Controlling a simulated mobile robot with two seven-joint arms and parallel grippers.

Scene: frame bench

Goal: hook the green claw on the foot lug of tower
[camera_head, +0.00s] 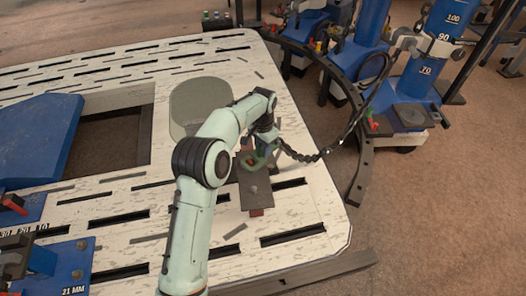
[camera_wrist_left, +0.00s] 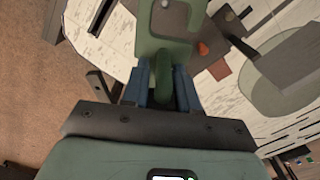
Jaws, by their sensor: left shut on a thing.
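My left gripper (camera_head: 262,145) is shut on the green claw (camera_head: 258,159), over a dark plate on the frame bench. In the left wrist view, the fingers of the gripper (camera_wrist_left: 163,78) hold the claw (camera_wrist_left: 165,35) by its narrow green part, and its broad part extends ahead. A black chain (camera_head: 318,158) runs from beside the claw toward the nearest blue tower (camera_head: 408,85), marked 70. The claw is well apart from that tower. I cannot clearly make out a foot lug. My right gripper is in neither view.
The pale slotted bench (camera_head: 120,215) fills the left and middle. A dark plate (camera_head: 257,193) lies under the claw. A curved dark rail (camera_head: 338,80) lies between bench and towers. A blue sloped piece (camera_head: 35,135) is at left. Brown floor (camera_head: 440,220) is clear at right.

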